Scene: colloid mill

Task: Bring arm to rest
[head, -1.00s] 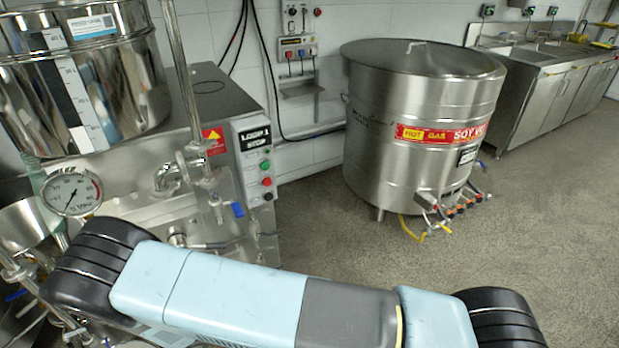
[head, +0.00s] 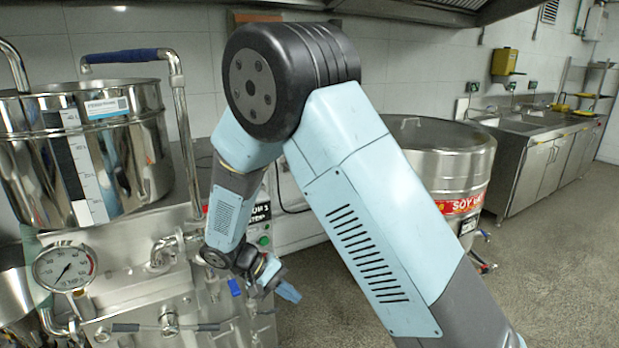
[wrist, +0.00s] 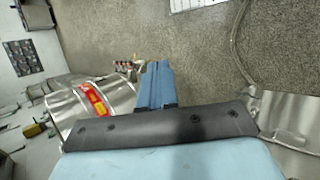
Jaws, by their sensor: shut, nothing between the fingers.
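My arm rises from the lower right of the head view, bends at a high elbow and comes down toward the mill. My gripper (head: 289,293) hangs at its end in front of the mill's lower right side, small in the picture. In the wrist view the blue fingers of my gripper (wrist: 156,68) lie side by side, shut, with nothing held. Beyond them is speckled grey floor. I cannot tell the exact gap between my wrist and the mill's pipework.
The colloid mill with its steel hopper (head: 140,150), pressure gauge (head: 64,268) and blue-handled valve (head: 234,287) stands at left. A steel soy vat (head: 440,160) is behind my arm; it also shows in the wrist view (wrist: 65,112). A sink counter (head: 540,150) stands back right. Right floor is clear.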

